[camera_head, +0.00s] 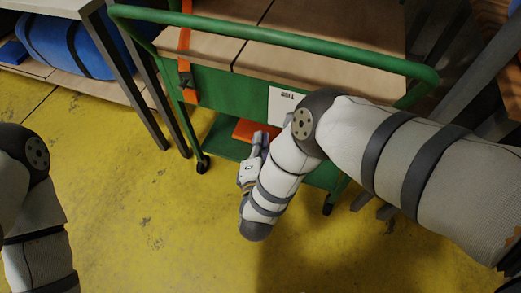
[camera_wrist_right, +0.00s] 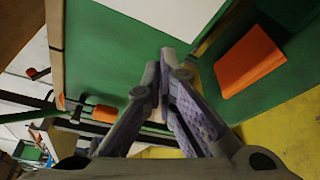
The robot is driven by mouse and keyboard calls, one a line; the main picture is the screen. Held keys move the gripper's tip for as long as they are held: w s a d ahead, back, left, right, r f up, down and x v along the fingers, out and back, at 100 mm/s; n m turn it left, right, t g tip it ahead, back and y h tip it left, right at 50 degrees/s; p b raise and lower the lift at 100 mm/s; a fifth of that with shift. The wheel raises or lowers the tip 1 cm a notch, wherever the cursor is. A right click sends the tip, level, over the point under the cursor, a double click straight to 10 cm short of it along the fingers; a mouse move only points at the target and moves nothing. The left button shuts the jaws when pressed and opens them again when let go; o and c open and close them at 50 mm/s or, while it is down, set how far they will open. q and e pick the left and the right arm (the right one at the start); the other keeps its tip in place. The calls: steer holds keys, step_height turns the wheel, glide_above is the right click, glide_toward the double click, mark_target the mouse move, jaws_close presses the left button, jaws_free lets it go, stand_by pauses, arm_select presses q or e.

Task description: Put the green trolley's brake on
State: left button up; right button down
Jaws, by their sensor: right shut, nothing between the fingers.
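The green trolley (camera_head: 235,93) stands ahead with its handle bar (camera_head: 270,36) across the top. Its near left castor (camera_head: 202,164) and near right castor (camera_head: 327,209) show as small dark wheels; I cannot make out a brake lever or its position. My right gripper (camera_head: 259,140) is low in front of the trolley's near side, its fingers together and empty. In the right wrist view the shut fingertips (camera_wrist_right: 165,62) lie in front of green trolley panels (camera_wrist_right: 110,50); I cannot tell whether they touch. My left arm shows at the left edge, its gripper out of frame.
Large cartons (camera_head: 200,47) with an orange strap (camera_head: 184,45) load the trolley. An orange flat thing (camera_head: 250,131) lies on its lower shelf. A rack with a blue roll (camera_head: 65,45) stands left, dark metal legs right. The yellow floor (camera_head: 140,215) in front is clear.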

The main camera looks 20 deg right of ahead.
arm_select(q)
steer(key=shift+w+r+p, duration=0.65)
steer(key=shift+r+p, duration=0.1)
steer(key=shift+p, duration=0.05)
arm_select(e)
steer(key=d, duration=0.1)
steer(key=w+d, duration=0.1)
steer(key=d+r, duration=0.1)
steer(key=d, duration=0.1)
steer(key=shift+w+r, duration=0.1)
steer(key=shift+w, duration=0.05)
arm_select(q)
steer(key=shift+s, duration=0.1)
